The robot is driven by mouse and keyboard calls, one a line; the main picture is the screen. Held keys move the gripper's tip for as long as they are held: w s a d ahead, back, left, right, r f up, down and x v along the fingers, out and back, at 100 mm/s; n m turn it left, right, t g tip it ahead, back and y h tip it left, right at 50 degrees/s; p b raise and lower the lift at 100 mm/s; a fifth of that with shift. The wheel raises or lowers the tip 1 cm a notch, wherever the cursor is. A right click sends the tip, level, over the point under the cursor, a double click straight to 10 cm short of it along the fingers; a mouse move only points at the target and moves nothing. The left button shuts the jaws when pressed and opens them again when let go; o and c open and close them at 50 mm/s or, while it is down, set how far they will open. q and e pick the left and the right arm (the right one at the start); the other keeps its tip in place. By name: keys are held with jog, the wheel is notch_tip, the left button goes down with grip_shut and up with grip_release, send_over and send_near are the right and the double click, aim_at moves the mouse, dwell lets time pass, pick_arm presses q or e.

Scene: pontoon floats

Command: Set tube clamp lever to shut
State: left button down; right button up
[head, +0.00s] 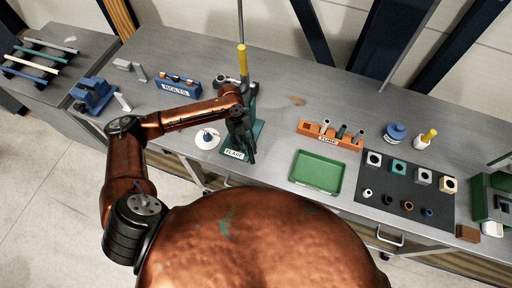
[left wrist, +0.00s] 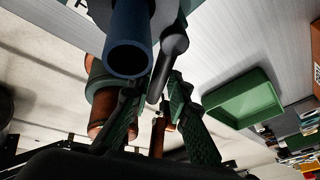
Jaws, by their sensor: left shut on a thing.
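A green fixture labelled FLARE (head: 235,154) stands near the front edge of the workbench in the head view, partly hidden by my left arm. My left gripper (head: 246,153) is over it, pointing down. In the left wrist view a dark lever with a rounded end (left wrist: 172,48) runs down between the fingers of my left gripper (left wrist: 156,105), which are closed on it. A dark blue tube (left wrist: 128,48) with an open end is just beside the lever. The lever's pivot and exact angle are hidden. My right gripper is not in view.
A green tray (head: 318,173) lies right of the fixture, with an orange rack (head: 330,135) behind it. A blue BOLTS holder (head: 179,87) and a white disc (head: 207,138) are to the left. A dark mat (head: 405,188) with several fittings is farther right.

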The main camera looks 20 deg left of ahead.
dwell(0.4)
pick_arm(q)
jog(key=c, duration=1.8)
grip_release()
jog(key=v, duration=1.2)
